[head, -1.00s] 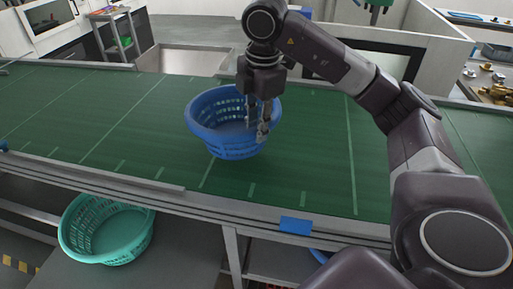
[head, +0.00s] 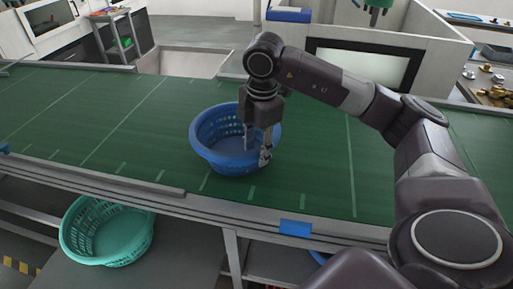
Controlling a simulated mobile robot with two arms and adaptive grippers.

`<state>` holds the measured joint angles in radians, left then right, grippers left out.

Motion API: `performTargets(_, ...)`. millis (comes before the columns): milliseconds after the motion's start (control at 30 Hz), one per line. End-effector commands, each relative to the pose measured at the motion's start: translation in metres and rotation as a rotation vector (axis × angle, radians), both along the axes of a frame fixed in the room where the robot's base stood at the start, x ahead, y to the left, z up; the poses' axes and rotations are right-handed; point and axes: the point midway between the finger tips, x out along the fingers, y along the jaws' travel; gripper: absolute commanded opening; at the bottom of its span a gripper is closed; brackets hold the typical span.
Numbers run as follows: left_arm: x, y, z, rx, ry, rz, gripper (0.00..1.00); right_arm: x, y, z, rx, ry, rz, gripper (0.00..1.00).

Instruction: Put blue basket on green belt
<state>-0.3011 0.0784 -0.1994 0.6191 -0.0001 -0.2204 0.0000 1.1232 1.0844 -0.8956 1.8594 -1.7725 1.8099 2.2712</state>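The blue basket (head: 222,160) is upright at the middle of the green belt (head: 110,125), near its front edge. It looks to be on the belt or just above it; contact under it is hard to tell. My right gripper (head: 257,150) points down at the basket's right side. One finger is inside the basket and the other is outside, with the rim between them, and it is shut on that rim. My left gripper is not in the head view.
A teal basket (head: 108,232) stands on a lower shelf at the front left. A metal rail (head: 150,190) and a blue tag (head: 295,228) run along the belt's front edge. The belt is clear to the left of the blue basket.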

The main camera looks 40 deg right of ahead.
Motion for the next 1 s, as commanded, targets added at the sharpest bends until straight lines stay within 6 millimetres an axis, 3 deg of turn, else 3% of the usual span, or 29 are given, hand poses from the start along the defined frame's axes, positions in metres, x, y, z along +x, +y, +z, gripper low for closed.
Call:
performTargets(267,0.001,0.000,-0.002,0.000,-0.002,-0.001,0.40,0.001,0.000,0.007,0.001,-0.005,0.000,0.38)
performTargets(500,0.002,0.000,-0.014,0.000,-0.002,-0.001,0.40,-0.003,0.001,0.050,0.001,-0.010,0.002,0.38)
performTargets(700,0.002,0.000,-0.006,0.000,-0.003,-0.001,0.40,-0.008,0.000,0.093,-0.001,-0.007,-0.001,0.38)
performTargets(1000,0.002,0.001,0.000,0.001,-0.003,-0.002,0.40,-0.012,0.001,0.118,0.000,-0.004,-0.001,0.38)
